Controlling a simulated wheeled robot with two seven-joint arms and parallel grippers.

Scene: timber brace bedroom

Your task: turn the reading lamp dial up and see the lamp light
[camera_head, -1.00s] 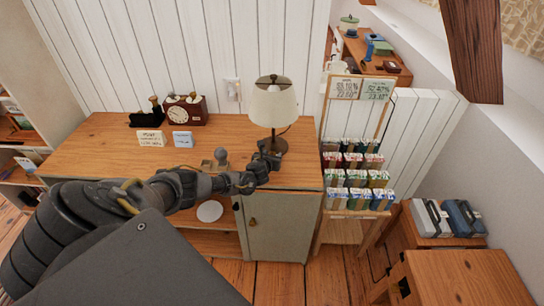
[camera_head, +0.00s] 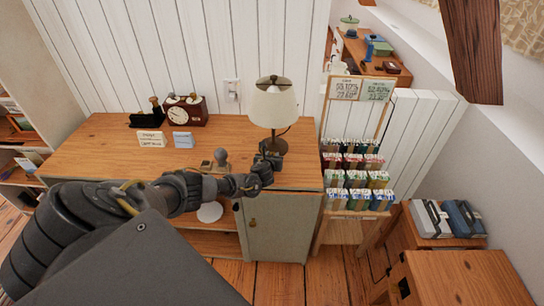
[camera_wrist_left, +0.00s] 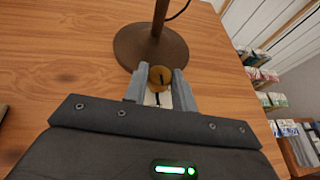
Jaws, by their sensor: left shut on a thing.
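The reading lamp (camera_head: 273,104) stands on the wooden cabinet top, with a cream shade, a dark stem and a round base. I cannot tell from its shade that it is lit. In the left wrist view its brown base (camera_wrist_left: 150,47) stands just beyond my fingers. The dial (camera_wrist_left: 160,76) is a small round brass-coloured knob with a dark mark, in front of the base. My left gripper (camera_head: 268,158) reaches in front of the lamp. In the left wrist view its fingers (camera_wrist_left: 157,84) are shut on the dial from both sides. My right gripper is not in view.
The cabinet top (camera_head: 110,150) carries a clock (camera_head: 184,111) and small cards (camera_head: 152,138) at the left. A wall switch (camera_head: 232,89) is behind. A rack of small boxes (camera_head: 352,175) stands right of the cabinet. The cabinet top around the lamp is mostly clear.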

